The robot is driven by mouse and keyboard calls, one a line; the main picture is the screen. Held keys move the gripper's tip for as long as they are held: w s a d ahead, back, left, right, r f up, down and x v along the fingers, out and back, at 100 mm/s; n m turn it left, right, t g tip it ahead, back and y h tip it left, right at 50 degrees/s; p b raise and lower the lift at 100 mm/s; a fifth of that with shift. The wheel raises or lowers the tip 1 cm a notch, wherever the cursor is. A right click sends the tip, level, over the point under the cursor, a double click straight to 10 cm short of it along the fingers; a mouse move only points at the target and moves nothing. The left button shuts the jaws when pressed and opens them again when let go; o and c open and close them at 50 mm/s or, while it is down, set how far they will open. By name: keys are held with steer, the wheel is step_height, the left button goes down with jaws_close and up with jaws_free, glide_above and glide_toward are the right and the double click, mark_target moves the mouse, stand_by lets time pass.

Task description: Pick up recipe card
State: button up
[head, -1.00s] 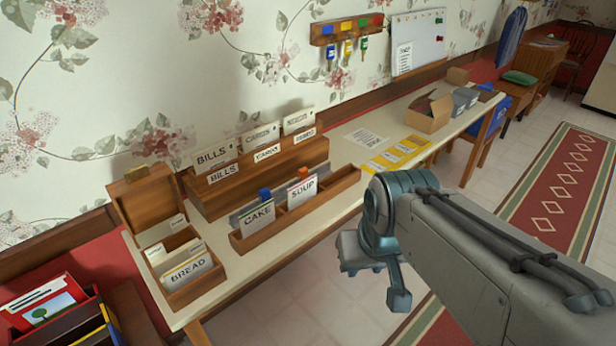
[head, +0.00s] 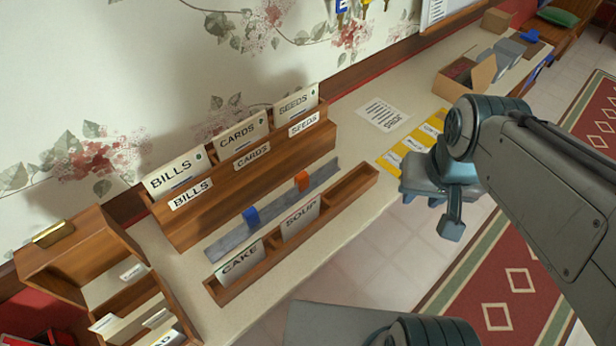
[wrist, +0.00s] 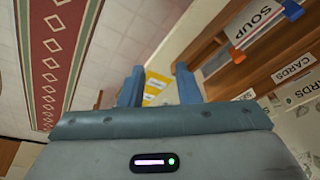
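Two recipe cards, the CAKE card (head: 240,264) and the SOUP card (head: 300,220), stand upright in a low wooden rack (head: 352,193) on the table. A grey strip (head: 278,205) with a blue tab (head: 251,216) and an orange tab (head: 302,181) lies behind them. The SOUP card also shows in the wrist view (wrist: 255,20), upper right. The wooden recipe box (head: 128,300) at lower left holds cards, partly cut off. My gripper (wrist: 159,82) is open and empty, its two blue fingers apart. In the head view it hangs right of the rack, its fingertips unclear.
A wooden sorter (head: 235,190) with BILLS, CARDS and SEEDS files stands behind the rack. A printed sheet (head: 383,114), yellow-edged cards (head: 400,155) and an open cardboard box (head: 465,78) lie farther along the table (head: 330,262). Open floor is in front.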

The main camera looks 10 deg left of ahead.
steer(key=w+a+f+m+g+b, duration=0.1)
steer(key=w+a+f+m, duration=0.15)
steer(key=a, duration=0.35)
steer(key=w+a+f+m+g+b, duration=0.1)
steer(key=w+a+m, duration=0.15)
steer(key=a, duration=0.25)
steer(key=m+g, duration=0.1)
steer(key=m, duration=0.2)
glide_above(300, 207)
step_height(300, 207, down, 4)
step_height(300, 207, down, 8)
steer(key=shift+f+b, duration=0.1)
steer(key=shift+b, duration=0.2)
steer(key=shift+w+f+p, duration=0.1)
steer(key=shift+f+p, duration=0.2)
steer(key=shift+f, duration=2.65)
jaws_close()
